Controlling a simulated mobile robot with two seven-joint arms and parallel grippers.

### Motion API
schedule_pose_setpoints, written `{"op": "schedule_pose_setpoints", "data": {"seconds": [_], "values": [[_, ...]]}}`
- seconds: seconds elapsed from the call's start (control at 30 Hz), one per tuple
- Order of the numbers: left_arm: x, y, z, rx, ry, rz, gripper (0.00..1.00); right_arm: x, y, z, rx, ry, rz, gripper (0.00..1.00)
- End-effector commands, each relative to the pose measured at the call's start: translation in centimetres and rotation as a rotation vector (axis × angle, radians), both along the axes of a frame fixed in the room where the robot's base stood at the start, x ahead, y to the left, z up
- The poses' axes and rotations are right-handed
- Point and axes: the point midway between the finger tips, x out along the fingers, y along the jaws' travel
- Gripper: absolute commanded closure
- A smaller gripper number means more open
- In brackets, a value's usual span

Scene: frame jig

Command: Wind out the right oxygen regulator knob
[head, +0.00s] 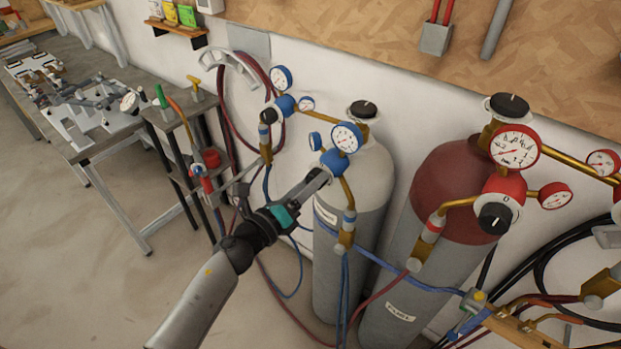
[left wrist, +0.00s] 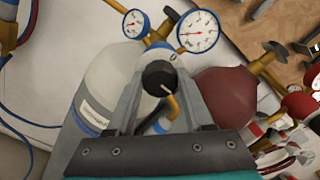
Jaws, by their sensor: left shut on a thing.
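The right oxygen regulator (head: 333,162) is blue, with a white-faced gauge (head: 347,137) above it, in front of the grey cylinder (head: 372,185). Its knob (left wrist: 159,77) is black with a white mark and shows between my fingers in the left wrist view. In the head view the knob is hidden behind my gripper. My left gripper (head: 322,175) is shut on the knob, one finger on each side. My right gripper is in neither view.
A second blue regulator (head: 285,106) is at the upper left. A red-topped fuel cylinder (head: 455,190) with a red regulator (head: 502,190) stands close on the right. Hoses hang below. A small stand (head: 180,112) and a workbench (head: 95,147) are at left.

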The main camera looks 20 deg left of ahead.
Motion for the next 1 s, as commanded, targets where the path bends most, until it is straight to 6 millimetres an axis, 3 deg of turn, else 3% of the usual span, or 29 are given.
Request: {"op": "schedule_pose_setpoints", "data": {"seconds": [1.0], "values": [[0.0, 0.1, -0.1, -0.909, 0.331, 0.003, 1.00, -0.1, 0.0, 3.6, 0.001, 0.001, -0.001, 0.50]]}}
